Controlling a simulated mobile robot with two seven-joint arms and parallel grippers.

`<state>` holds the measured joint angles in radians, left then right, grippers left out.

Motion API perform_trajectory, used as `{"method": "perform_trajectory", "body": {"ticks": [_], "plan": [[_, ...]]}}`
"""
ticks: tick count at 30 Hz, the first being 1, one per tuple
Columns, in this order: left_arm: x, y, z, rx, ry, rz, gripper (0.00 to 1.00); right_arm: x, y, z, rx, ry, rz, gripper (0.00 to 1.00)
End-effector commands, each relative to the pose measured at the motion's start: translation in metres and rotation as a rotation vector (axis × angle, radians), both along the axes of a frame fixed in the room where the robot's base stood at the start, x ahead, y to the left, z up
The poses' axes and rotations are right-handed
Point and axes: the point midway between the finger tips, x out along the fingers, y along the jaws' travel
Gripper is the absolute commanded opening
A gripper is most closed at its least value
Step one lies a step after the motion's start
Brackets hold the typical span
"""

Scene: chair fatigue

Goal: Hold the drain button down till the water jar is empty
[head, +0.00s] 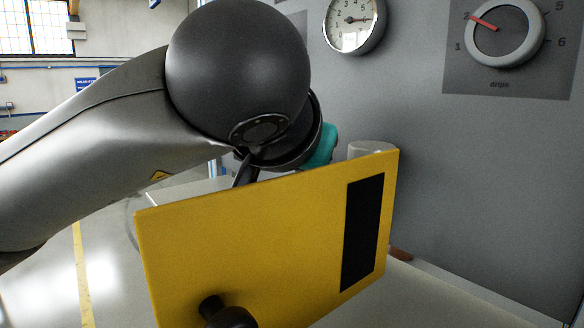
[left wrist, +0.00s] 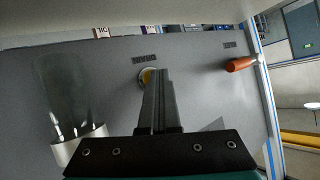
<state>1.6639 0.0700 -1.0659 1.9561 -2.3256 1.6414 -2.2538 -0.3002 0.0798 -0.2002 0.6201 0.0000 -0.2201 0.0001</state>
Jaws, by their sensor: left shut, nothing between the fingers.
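In the left wrist view, my left gripper (left wrist: 158,74) is shut and empty. Its fingertips are in front of the yellow drain button (left wrist: 147,77) in a pale ring and partly cover it. I cannot tell whether they touch it or how far it is pressed. A clear jar (left wrist: 62,90) with a metallic collar (left wrist: 80,149) is at the left; its water level cannot be made out. In the head view, the yellow panel (head: 265,240) hides my left gripper and the button. A pale round rim (head: 372,148), perhaps the jar's, shows above the panel. My right gripper is not in view.
The yellow panel carries a black strip (head: 362,232) and a dark knob (head: 228,316). A round gauge (head: 352,20) and a dial with a red pointer (head: 503,32) are on the grey wall. An orange handle (left wrist: 240,64) sticks out right of the button in the wrist view.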

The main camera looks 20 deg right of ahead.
Motion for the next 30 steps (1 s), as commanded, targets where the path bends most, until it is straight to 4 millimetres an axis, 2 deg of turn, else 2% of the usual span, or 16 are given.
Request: {"method": "perform_trajectory", "body": {"ticks": [12, 22, 30], "plan": [[0.000, 0.000, 0.000, -0.001, 0.000, -0.001, 0.00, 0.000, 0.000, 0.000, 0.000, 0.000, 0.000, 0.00], [-0.005, 0.014, -0.001, 0.000, -0.001, -0.001, 0.00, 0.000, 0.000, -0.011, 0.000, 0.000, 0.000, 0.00], [-0.005, 0.015, 0.000, 0.000, 0.000, 0.000, 0.00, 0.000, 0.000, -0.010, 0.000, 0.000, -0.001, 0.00]]}}
